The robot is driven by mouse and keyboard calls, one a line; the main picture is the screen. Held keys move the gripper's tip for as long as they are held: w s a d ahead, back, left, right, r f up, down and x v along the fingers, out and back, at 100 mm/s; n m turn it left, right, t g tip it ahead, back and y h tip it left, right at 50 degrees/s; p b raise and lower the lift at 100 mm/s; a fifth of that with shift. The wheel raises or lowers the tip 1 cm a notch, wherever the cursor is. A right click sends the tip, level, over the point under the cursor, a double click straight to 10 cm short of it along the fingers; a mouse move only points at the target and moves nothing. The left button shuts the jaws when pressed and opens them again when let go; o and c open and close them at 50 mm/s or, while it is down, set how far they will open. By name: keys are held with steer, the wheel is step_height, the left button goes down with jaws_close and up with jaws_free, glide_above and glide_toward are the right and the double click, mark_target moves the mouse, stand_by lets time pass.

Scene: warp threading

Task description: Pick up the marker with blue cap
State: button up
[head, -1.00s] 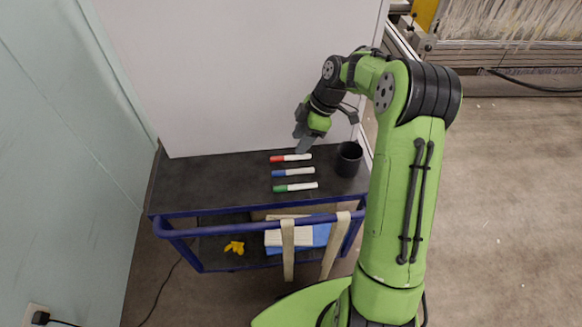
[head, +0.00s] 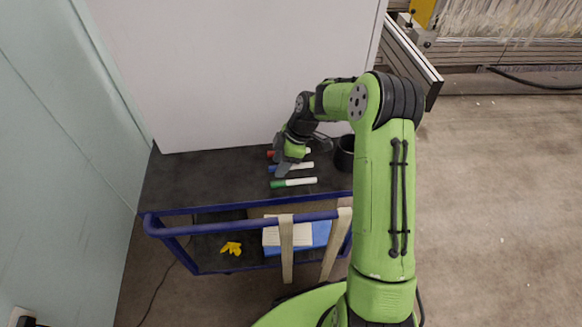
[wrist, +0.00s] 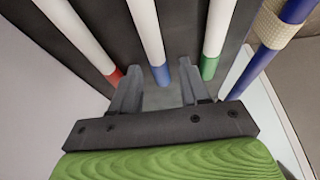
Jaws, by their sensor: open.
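The marker with the blue cap (head: 300,167) lies on the dark cart top between the red-capped and green-capped markers. My gripper (head: 281,172) is low over the cart top at the capped ends of the markers and partly hides the blue cap. In the wrist view, my open gripper (wrist: 158,82) has one finger on each side of the blue cap (wrist: 161,75), with nothing clamped. I cannot tell whether the fingers touch the cart top.
The red-capped marker (wrist: 114,76) is close outside the left finger and the green-capped marker (wrist: 208,68) close outside the right finger. A black cup (head: 345,154) stands to the right. The cart top (head: 195,180) is clear on the left. A blue rail (head: 240,222) runs along the front.

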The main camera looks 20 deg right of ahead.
jaws_close()
stand_by(0.6)
